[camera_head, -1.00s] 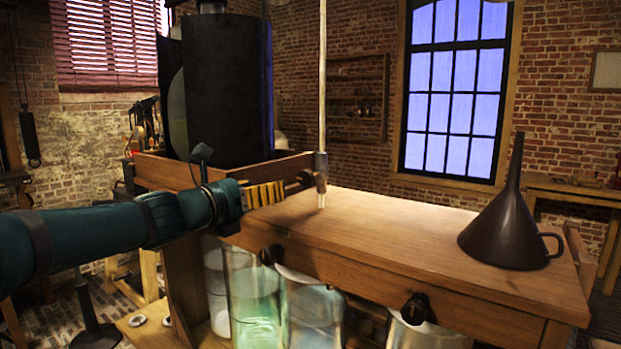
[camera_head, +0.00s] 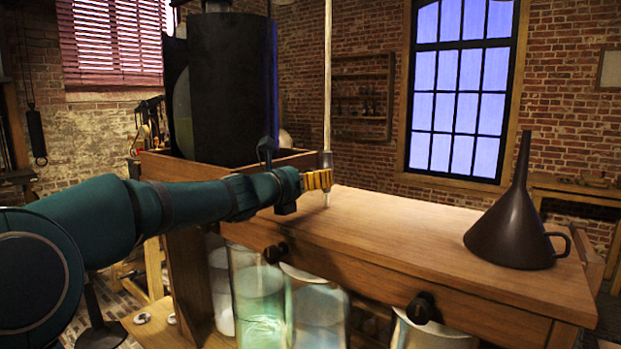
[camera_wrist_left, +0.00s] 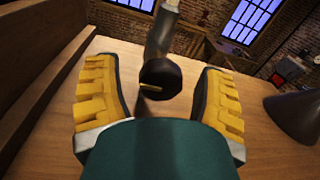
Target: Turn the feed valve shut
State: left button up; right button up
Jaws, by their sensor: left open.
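The feed valve (camera_head: 326,160) sits low on a thin upright tube (camera_head: 328,75), above the wooden bench top. In the left wrist view its dark round knob (camera_wrist_left: 161,78), with a pale yellow mark, faces the camera. My left gripper (camera_head: 318,180) has yellow ridged fingers and is open. The left wrist view shows the fingers (camera_wrist_left: 158,75) on either side of the knob, with a visible gap on both sides. In the head view the fingers hide the knob. My right gripper is in neither view.
A brown funnel (camera_head: 512,225) stands at the bench top's right end. A wooden tray (camera_head: 200,172) holding a large black cylinder (camera_head: 228,90) borders the left. Glass jars (camera_head: 258,300) stand below. The bench top's middle (camera_head: 420,225) is clear.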

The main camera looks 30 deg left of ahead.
pick_arm(q)
grip_shut()
jog(key=m+b, duration=0.2)
jog(key=m, duration=0.2)
jog(key=shift+f, duration=0.1)
jog(key=m+b, duration=0.1)
jog(key=m, duration=0.1)
jog(key=m+b, duration=0.1)
jog(key=m, duration=0.1)
jog(key=shift+m+g+y, duration=0.3)
jog(key=shift+m, duration=0.1)
jog(key=m+b, duration=0.2)
jog(key=m, duration=0.3)
jog(key=shift+m+y+b, duration=0.5)
jog(key=shift+m+b, duration=0.3)
jog(key=shift+m, duration=0.8)
